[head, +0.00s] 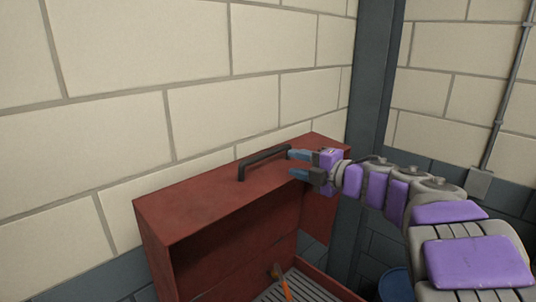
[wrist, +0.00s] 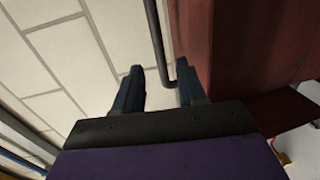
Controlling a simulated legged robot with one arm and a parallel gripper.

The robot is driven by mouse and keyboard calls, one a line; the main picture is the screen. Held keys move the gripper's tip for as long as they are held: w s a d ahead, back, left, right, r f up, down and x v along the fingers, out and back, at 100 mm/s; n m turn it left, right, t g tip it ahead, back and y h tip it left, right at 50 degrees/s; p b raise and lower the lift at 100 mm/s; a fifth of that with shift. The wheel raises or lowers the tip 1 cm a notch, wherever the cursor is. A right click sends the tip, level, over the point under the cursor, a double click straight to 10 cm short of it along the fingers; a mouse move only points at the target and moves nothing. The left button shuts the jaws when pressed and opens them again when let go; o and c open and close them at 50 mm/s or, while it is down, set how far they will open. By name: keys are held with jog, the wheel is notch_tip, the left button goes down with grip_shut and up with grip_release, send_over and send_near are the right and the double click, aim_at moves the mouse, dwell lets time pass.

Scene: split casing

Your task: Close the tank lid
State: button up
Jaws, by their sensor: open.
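The red tank lid (head: 205,204) stands raised at a steep angle in the head view, close to the block wall. A black bar handle (head: 262,160) runs along its top. My gripper (head: 290,163) is open, with its two blue fingers at the right end of the handle. In the wrist view, my gripper (wrist: 163,84) has its fingers apart, with the end of the handle (wrist: 157,45) reaching between them. The red lid (wrist: 245,45) is right beside the right finger. I cannot tell whether a finger touches the handle.
Below the lid, the open tank shows a grey slatted rack (head: 305,288) and an orange-handled tool (head: 281,282). The block wall (head: 130,90) is close behind the lid. A dark post (head: 370,80) stands at the corner. A blue bucket (head: 396,284) is at the lower right.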

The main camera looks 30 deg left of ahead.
aim_at(269, 156)
jog(key=p+x, duration=0.1)
jog(key=x, duration=1)
jog(key=shift+s+a, duration=0.1)
jog(key=shift+d+r, duration=0.1)
jog(key=shift+d, duration=0.15)
jog(key=shift+a, duration=0.2)
jog(key=c, duration=0.5)
grip_shut()
jog(key=shift+f, duration=0.2)
